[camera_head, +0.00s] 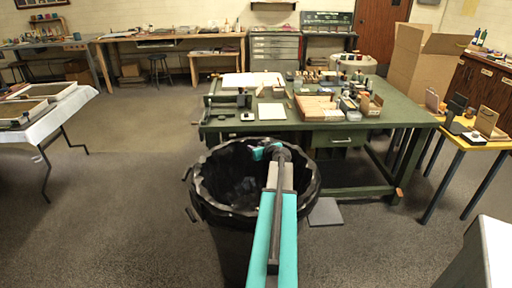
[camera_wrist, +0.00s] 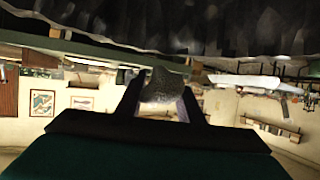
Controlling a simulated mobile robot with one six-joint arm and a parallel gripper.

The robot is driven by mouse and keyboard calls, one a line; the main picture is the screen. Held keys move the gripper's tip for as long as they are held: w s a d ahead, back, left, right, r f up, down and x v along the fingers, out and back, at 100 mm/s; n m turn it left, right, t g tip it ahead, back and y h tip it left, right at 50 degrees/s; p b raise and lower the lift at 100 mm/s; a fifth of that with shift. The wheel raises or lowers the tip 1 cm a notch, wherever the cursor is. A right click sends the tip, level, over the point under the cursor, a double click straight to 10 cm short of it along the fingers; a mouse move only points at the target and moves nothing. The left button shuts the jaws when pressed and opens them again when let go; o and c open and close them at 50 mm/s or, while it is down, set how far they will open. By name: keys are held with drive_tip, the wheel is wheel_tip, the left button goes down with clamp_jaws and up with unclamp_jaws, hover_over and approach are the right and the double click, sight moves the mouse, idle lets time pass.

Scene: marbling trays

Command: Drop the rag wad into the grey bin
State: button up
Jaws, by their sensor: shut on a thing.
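The grey bin (camera_head: 228,240) looks dark, with a black liner folded over its rim, and stands on the floor in front of the green workbench. My arm reaches out over the bin, and my gripper (camera_head: 264,152) is above the far part of its opening. In the wrist view, my gripper (camera_wrist: 161,98) is shut on the rag wad (camera_wrist: 160,86), a small speckled grey lump between the two dark fingers. The dark crinkled liner fills the top of that view.
The green workbench (camera_head: 260,138), covered with blocks and small tools, stands just behind the bin. A yellow-topped table (camera_head: 468,140) is at right, a white-covered table (camera_head: 60,112) at left. A flat grey slab (camera_head: 325,212) lies right of the bin. Floor at left is open.

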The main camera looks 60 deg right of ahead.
drive_tip(key=shift+f, duration=2.4)
drive_tip(key=o, duration=1.1)
drive_tip(key=shift+s, duration=0.1)
drive_tip(key=b+v, duration=0.3)
drive_tip(key=v, duration=1)
drive_tip(key=shift+s+a+r, duration=0.15)
drive_tip(key=shift+s+r, duration=0.05)
drive_tip(key=shift+r, duration=0.05)
